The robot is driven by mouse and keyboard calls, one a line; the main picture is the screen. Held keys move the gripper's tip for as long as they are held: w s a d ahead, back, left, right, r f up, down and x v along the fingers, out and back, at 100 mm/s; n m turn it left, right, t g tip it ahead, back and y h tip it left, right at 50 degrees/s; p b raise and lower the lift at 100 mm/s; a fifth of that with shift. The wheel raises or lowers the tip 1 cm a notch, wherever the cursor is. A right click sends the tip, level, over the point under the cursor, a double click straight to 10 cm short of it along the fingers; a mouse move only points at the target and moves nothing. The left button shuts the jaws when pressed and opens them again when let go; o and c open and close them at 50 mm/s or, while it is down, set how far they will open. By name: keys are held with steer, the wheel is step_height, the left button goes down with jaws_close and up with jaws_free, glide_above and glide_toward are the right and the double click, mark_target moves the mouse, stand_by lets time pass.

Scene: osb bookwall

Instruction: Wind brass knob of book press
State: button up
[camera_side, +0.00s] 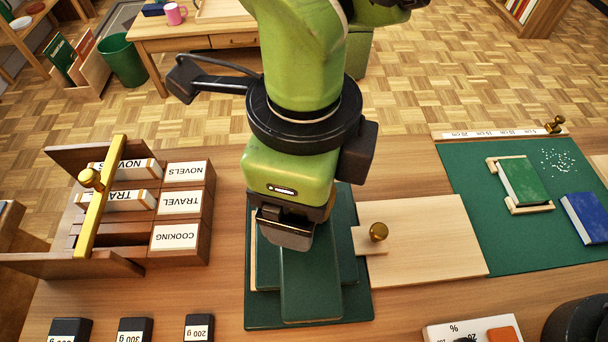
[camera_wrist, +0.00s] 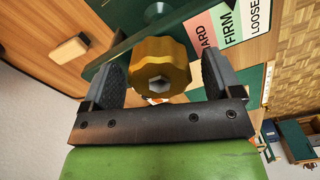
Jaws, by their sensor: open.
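The book press (camera_side: 310,285) is dark green and stands in the middle of the bench, under my arm. Its brass knob (camera_wrist: 160,66) is faceted, with a hexagonal centre, and shows large in the wrist view. My gripper (camera_side: 287,230) is over the press in the side view and hides the knob there. In the wrist view the two dark fingers are open, one on each side of the knob. I cannot tell whether either finger touches it. A scale label (camera_wrist: 228,28) beside the knob has pink, green and white bands; FIRM and LOOSE can be read.
A pale wooden board (camera_side: 430,235) with a small brass knob (camera_side: 378,232) lies right of the press. A wooden rack (camera_side: 180,205) of labelled books stands left. Weights (camera_side: 198,328) line the front edge. A green mat (camera_side: 465,185) with books lies at right.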

step_height(320, 180, up, 10)
steer(key=shift+f, duration=0.1)
stand_by(0.4)
stand_by(0.5)
steer(key=w+d+r+n+t+y, duration=0.1)
steer(key=w+d+r+n, duration=0.3)
steer(key=d, duration=0.5)
steer(key=w+d+r+n+t+y, duration=0.1)
steer(key=d+r+n, duration=0.3)
steer(key=d+r, duration=0.3)
steer(key=s+d+f+n+t, duration=0.2)
steer(key=s+d+n, duration=0.3)
steer(key=d, duration=0.4)
steer(key=s+d+f+n+t, duration=0.2)
steer(key=s+d+n, duration=0.3)
steer(key=d, duration=0.3)
steer(key=shift+s+d+f+t, duration=0.2)
steer(key=shift+s+d+t, duration=0.2)
steer(key=shift+t, duration=0.2)
